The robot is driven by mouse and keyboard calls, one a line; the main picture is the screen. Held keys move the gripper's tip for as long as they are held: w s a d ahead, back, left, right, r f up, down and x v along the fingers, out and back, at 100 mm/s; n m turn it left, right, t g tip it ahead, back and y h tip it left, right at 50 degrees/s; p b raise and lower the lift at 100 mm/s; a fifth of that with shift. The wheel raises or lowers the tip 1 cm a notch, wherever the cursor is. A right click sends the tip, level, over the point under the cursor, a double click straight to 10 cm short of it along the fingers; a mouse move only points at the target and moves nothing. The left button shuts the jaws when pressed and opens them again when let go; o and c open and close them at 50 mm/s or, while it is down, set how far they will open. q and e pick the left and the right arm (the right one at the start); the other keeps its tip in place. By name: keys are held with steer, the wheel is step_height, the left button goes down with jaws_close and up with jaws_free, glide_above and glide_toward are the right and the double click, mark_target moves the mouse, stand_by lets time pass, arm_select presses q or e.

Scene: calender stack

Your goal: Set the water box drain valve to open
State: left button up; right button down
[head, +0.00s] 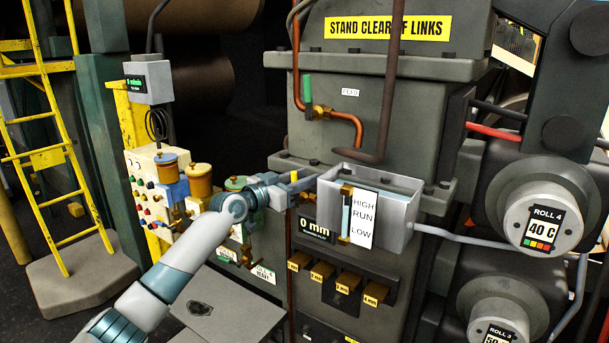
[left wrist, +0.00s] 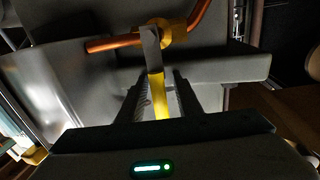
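The water box (head: 398,225) is an open grey box on the machine front, with a HIGH / RUN / LOW plate and a sight gauge (head: 346,215). A valve lever with a yellow grip (left wrist: 160,98) and a grey shank runs from a brass valve body (left wrist: 172,33) on a copper pipe. A bit of yellow (head: 294,176) shows at my left gripper (head: 300,187), left of the box. In the left wrist view my left gripper (left wrist: 157,98) is open, with its fingers on either side of the yellow grip and gaps visible. My right gripper is out of view.
A green-handled valve (head: 308,88) marked FEED sits above. Tagged blocks (head: 322,270) jut out below. A button panel (head: 150,190) and pots (head: 199,180) stand left. Rolls are at the right.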

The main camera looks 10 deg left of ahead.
arm_select(q)
steer(key=shift+w, duration=0.1)
steer(key=shift+c, duration=0.4)
jaws_close()
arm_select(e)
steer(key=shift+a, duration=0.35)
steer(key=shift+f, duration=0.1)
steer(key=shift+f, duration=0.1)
